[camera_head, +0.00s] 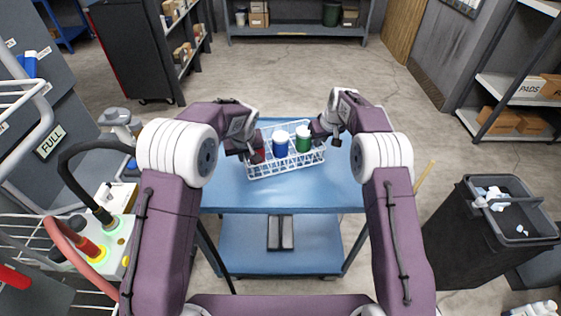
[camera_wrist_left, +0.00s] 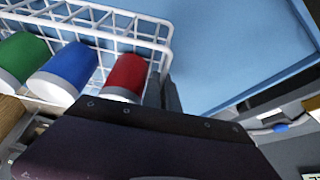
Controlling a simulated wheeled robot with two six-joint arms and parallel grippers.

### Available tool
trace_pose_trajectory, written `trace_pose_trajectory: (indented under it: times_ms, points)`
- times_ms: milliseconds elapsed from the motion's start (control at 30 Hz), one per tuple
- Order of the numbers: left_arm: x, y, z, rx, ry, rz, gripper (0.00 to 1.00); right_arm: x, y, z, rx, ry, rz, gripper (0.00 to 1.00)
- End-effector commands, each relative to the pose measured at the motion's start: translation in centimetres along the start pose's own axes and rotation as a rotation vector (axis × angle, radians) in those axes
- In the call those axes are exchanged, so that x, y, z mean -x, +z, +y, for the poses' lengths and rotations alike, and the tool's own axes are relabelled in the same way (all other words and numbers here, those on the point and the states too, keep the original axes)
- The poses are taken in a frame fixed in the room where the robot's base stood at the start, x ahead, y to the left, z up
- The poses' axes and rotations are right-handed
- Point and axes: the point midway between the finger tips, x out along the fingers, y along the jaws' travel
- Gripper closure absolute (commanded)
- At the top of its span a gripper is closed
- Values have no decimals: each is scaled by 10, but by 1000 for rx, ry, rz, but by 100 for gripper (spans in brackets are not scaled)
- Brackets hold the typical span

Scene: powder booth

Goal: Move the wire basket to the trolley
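The white wire basket (camera_head: 287,164) holds a red can (camera_head: 258,155), a blue can (camera_head: 281,146) and a green can (camera_head: 303,140), all with white tops. It is over the blue top of the trolley (camera_head: 282,201); whether it touches is unclear. My left gripper (camera_head: 250,157) is at the basket's left end, by the red can. In the left wrist view a dark finger (camera_wrist_left: 172,97) lies close outside the basket's end wall (camera_wrist_left: 158,66); the other finger is hidden. My right gripper (camera_head: 323,132) is at the basket's right end, by the green can. Its fingers are too small to read.
A black bin (camera_head: 462,240) with crumpled paper stands at right. A shelf (camera_head: 480,115) with cardboard boxes is behind it. At left are a grey "FULL" cabinet (camera_head: 50,140) and a stand with hoses (camera_head: 100,225). The trolley has a lower shelf (camera_head: 315,240).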

Motion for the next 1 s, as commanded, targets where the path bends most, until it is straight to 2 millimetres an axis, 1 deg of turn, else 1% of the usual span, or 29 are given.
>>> trace_pose_trajectory:
  times_ms: [33,133,167,200,233,567,667,900,1000]
  points:
    - [-8,3,0,0,1,2,100,-8,3,0,0,1,3,100]
    - [-17,6,0,0,1,2,100,-16,6,0,0,1,3,100]
    - [-16,7,0,0,0,1,94,-16,7,0,0,1,1,94]
    - [-13,5,0,0,0,1,83,-13,5,0,0,1,1,83]
    - [-13,5,0,0,0,0,75,-13,5,0,0,1,1,75]
    - [-10,5,0,0,1,1,75,-13,5,0,0,0,0,75]
    - [3,4,0,0,2,3,75,-13,5,0,0,0,0,75]
    - [65,5,1,1,4,5,75,-13,5,0,0,0,0,75]
    - [86,5,0,0,3,4,75,-13,5,0,0,0,0,75]
